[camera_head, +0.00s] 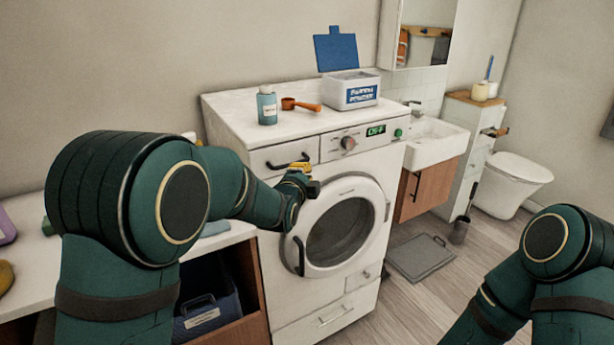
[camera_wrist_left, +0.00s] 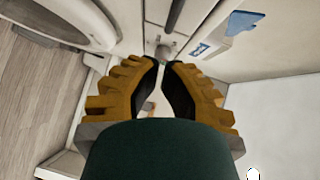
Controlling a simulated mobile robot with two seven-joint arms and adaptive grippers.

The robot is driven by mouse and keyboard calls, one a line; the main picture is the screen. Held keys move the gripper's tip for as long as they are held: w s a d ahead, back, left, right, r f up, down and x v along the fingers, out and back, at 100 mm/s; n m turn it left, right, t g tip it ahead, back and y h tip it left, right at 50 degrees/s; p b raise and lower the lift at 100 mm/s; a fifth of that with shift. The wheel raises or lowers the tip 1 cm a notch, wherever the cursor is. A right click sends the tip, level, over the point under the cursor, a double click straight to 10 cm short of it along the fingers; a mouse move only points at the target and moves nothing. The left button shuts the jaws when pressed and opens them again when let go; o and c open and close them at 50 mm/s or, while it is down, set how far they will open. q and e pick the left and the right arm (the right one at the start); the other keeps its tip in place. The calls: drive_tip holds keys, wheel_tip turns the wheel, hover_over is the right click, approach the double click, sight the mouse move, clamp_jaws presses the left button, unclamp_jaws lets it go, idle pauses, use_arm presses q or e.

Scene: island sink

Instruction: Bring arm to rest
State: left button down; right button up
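My left arm reaches in from the left in the head view. Its gripper (camera_head: 305,180) is in front of the washing machine's upper front, near the drawer handle and above the round door. In the left wrist view its two yellow-and-black fingers (camera_wrist_left: 162,70) show a narrow gap between their tips, with nothing held between them. I cannot tell from these views whether the gripper touches the machine. My right arm (camera_head: 560,250) is bent at the lower right of the head view, and its gripper is out of view.
The washing machine (camera_head: 335,308) carries a teal bottle (camera_head: 267,107), an orange scoop (camera_head: 300,105) and an open white powder box (camera_head: 350,90). A sink (camera_head: 435,145) and toilet (camera_head: 512,180) stand to the right. A grey scale-like plate (camera_head: 420,258) lies on the floor, which is otherwise largely clear.

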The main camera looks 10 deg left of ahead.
use_arm(q)
drive_tip(key=v, duration=0.7)
drive_tip(key=s+a+f+n+g, duration=0.1)
drive_tip(key=s+f+n+g, duration=0.25)
drive_tip(key=f, duration=0.45)
drive_tip(key=s+a+f+n+g+p, duration=0.1)
drive_tip(key=s+f+n+g, duration=0.2)
drive_tip(key=f, duration=0.6)
drive_tip(key=s+a+f+n+g, duration=0.1)
drive_tip(key=s+f+n+g, duration=0.1)
drive_tip(key=s+f+n, duration=0.45)
drive_tip(key=s+d+f+n+g+h, duration=0.1)
drive_tip(key=s+f+n+g, duration=0.5)
drive_tip(key=s+f, duration=0.7)
drive_tip(key=s+n, duration=0.1)
drive_tip(key=s, duration=0.2)
drive_tip(key=shift+d, duration=0.4)
drive_tip(key=shift+f, duration=0.1)
